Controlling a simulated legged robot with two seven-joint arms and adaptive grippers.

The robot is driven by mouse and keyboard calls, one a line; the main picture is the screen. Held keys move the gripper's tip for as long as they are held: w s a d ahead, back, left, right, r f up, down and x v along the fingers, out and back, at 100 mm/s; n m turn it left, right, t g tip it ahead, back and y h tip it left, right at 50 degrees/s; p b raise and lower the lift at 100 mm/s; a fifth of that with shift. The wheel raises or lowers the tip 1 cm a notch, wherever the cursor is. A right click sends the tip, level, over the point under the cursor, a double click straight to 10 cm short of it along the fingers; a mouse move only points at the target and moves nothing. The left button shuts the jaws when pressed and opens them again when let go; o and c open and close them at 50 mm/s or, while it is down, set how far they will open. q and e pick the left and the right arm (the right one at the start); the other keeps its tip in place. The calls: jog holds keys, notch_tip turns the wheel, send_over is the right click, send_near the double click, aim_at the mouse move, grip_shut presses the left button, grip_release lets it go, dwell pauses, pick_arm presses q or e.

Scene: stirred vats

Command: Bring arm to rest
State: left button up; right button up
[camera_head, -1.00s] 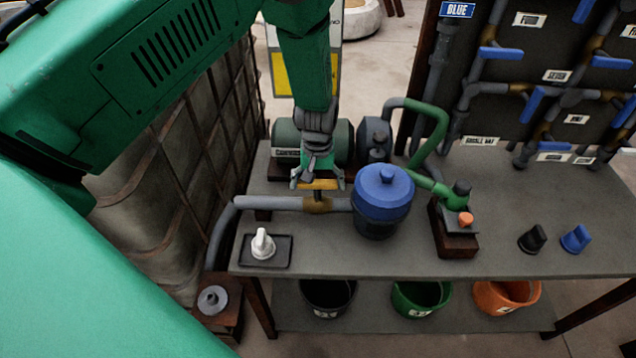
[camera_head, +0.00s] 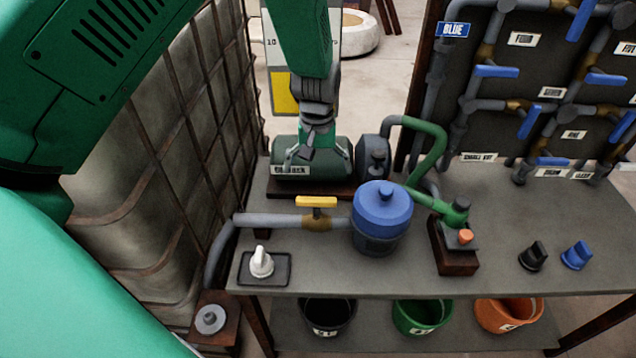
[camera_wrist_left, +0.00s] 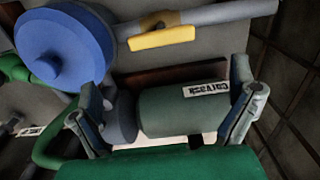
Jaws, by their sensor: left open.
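My left gripper (camera_head: 310,160) hangs over the green motor (camera_head: 290,180) at the back of the bench in the head view. In the left wrist view its two fingers (camera_wrist_left: 165,110) are spread wide, with nothing between them, and the motor (camera_wrist_left: 190,105) shows beyond them. The yellow valve handle (camera_head: 316,202) sits on the grey pipe (camera_head: 270,220), apart from the gripper. The handle also shows in the left wrist view (camera_wrist_left: 162,38). The right gripper is not in view.
A blue-lidded vessel (camera_head: 382,210) stands mid-bench. A wooden block with an orange button (camera_head: 465,237) is right of it. A caged tank (camera_head: 150,180) stands close on the left. A pipe board (camera_head: 540,100) rises at the back right. The bench's right part (camera_head: 500,215) is mostly clear.

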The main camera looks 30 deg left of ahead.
pick_arm(q)
jog(key=shift+r, duration=0.65)
jog(key=s+a+f+m, duration=0.1)
jog(key=s+f+m, duration=0.2)
jog(key=s+f, duration=1.15)
jog(key=s+d+f+m, duration=0.2)
jog(key=s, duration=0.7)
jog(key=s+d+f+m, duration=0.1)
jog(key=s+d, duration=0.1)
jog(key=s, duration=0.8)
notch_tip(320, 180, down, 8)
jog(key=w+m+b, duration=0.1)
jog(key=w+b, duration=0.2)
jog(key=b, duration=0.6)
jog(key=shift+d+t, duration=0.25)
jog(key=shift+t, duration=0.05)
